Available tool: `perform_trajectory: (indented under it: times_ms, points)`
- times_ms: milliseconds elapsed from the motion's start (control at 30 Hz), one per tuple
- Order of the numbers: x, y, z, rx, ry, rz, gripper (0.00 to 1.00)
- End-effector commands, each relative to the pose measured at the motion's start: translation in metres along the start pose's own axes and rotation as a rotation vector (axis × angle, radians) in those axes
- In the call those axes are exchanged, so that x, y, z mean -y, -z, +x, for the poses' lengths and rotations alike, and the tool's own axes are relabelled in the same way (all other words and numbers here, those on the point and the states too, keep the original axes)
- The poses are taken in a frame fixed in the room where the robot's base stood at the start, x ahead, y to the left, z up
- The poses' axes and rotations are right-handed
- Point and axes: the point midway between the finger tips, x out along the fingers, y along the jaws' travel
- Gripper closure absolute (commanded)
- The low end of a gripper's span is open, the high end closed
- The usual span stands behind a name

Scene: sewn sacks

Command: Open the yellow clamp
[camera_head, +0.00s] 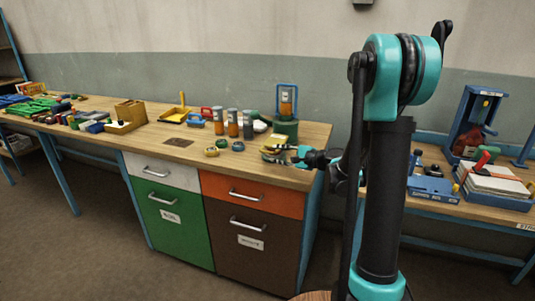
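My gripper (279,154) reaches in from the right over the right end of the wooden workbench (150,142). Its fingers point left, low over or at the bench top. A small yellowish piece (270,151) shows at the fingertips. It may be the yellow clamp, but it is too small to tell its shape or whether it is open. I cannot tell whether the fingers touch it or are shut on it.
Small rings, including a yellow one (211,151), lie left of my gripper. Several orange-and-grey cylinders (232,124) and a blue-framed lantern-like object (286,100) on a green base stand behind. A second bench with a blue press (470,125) stands right.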

Motion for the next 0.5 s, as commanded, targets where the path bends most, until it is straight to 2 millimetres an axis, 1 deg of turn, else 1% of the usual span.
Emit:
perform_trajectory:
  times_ms: [33, 200, 333, 500]
  points:
    - [0.0, -0.001, 0.011, 0.003, -0.002, -0.001, 0.67]
    - [0.0, 0.0, 0.037, 0.002, -0.001, -0.001, 0.67]
    - [0.0, 0.0, 0.05, 0.001, -0.002, -0.001, 0.67]
    - [0.0, 0.0, 0.056, -0.001, 0.0, -0.001, 0.67]
